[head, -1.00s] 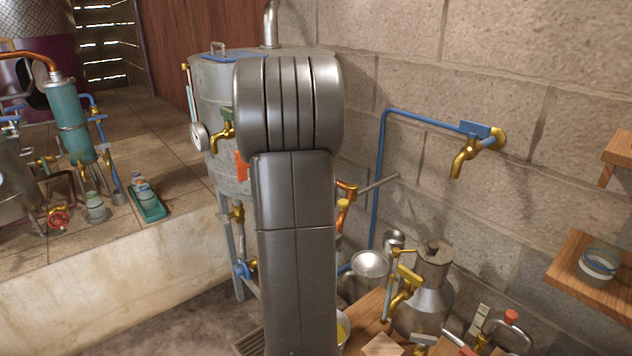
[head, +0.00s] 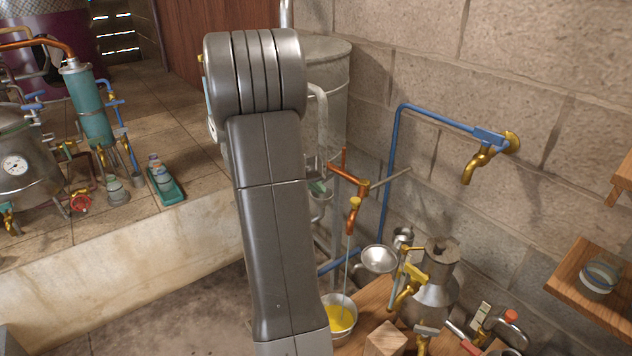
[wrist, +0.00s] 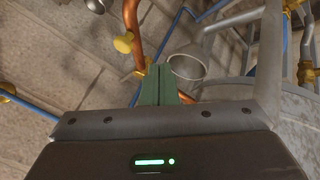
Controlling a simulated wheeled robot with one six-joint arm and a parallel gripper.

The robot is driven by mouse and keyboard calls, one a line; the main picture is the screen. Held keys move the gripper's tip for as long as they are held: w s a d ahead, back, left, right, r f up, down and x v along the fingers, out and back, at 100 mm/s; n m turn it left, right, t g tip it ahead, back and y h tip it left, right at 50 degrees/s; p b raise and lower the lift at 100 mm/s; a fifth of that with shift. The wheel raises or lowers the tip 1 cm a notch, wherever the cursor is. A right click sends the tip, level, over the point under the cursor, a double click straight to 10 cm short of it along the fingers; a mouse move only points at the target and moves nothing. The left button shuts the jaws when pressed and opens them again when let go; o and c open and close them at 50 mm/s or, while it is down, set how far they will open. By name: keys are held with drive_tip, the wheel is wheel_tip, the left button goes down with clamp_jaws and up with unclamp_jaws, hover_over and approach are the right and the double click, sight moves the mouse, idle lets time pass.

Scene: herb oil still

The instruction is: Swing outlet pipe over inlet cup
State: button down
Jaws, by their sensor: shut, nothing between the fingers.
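The copper outlet pipe (head: 336,178) has a brass joint and a down-turned spout (head: 352,218) in the head view. A thin pale stream falls from the spout into a bowl of yellow liquid (head: 341,316). In the wrist view the copper pipe (wrist: 132,16) runs down beside and behind my fingers. A small round metal cup (wrist: 188,67), which looks like the inlet cup, is right of the fingertips. It also shows in the head view (head: 321,197), left of the spout. My gripper (wrist: 158,70) has green fingers, shut and empty, close to the pipe; I cannot tell whether they touch.
A large metal tank (head: 330,75) on a frame stands behind my arm. A blue pipe (head: 389,175) and brass tap (head: 480,160) are on the block wall. A funnel (head: 380,258) and metal can (head: 433,290) crowd the right. Floor at lower left is clear.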

sight(358, 203)
drive_tip(key=w+d+f+p, duration=0.1)
drive_tip(key=d+f+p, duration=0.1)
drive_tip(key=d+f, duration=0.2)
drive_tip(key=shift+w+d+f, duration=0.25)
drive_tip(key=shift+d+f, duration=0.15)
drive_tip(key=shift+d, duration=1.1)
drive_tip(key=shift+s+d, duration=0.1)
